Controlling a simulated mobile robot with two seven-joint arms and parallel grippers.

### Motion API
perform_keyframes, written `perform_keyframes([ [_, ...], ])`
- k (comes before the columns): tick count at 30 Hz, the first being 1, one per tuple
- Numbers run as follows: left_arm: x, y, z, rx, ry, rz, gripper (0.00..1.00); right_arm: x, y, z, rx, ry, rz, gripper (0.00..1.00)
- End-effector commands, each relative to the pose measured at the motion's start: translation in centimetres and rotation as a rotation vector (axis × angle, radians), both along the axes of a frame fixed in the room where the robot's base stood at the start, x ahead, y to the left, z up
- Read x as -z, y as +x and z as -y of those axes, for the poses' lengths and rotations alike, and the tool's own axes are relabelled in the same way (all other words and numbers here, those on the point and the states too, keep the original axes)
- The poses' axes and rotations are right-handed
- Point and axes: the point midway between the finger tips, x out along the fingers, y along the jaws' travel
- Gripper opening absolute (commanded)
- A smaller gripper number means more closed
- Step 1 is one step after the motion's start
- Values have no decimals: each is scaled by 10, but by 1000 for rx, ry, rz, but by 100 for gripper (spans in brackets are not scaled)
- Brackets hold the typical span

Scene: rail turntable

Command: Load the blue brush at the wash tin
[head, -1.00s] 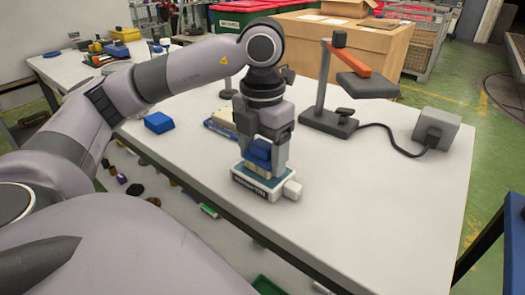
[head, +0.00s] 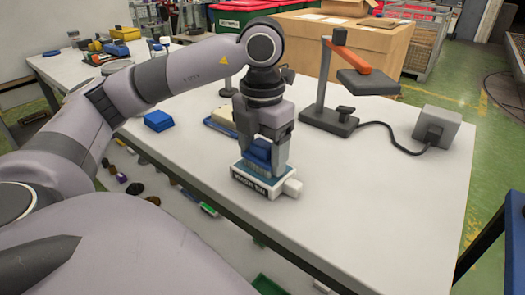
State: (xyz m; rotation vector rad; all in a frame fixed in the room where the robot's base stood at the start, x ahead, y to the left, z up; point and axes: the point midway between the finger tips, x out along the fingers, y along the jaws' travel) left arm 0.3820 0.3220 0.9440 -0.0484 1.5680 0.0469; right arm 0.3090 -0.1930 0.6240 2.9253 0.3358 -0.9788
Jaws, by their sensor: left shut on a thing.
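My left gripper (head: 268,160) reaches down from above and is shut on the blue brush (head: 258,152). The brush is upright with its bristles down. The bristles (head: 256,168) look bluish and meet the inside of the wash tin (head: 258,184). The tin is a small shallow tray with a dark label on its front and a pale block at its right end. It stands on the white table near the front edge. The fingers partly hide the brush and the tin's back. My right gripper is out of view.
A blue block (head: 158,121) lies to the left. A blue tray with a cream block (head: 226,118) is behind the gripper. A stand with an orange arm (head: 345,55) and a grey box with a cable (head: 437,128) stand at right. The front right of the table is clear.

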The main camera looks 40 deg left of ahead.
Motion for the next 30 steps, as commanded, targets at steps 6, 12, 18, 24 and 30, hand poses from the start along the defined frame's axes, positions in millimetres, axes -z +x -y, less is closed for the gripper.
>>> perform_keyframes([
  [6,2,0,0,1,1,-5,45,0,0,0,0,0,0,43],
  [12,1,-1,1,2,1,-6,45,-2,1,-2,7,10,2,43],
  [18,-14,0,1,1,0,-4,45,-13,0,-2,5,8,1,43],
  [24,-30,0,0,1,1,-4,45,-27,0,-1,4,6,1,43],
  [30,-47,0,1,1,0,-2,45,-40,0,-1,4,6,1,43],
])
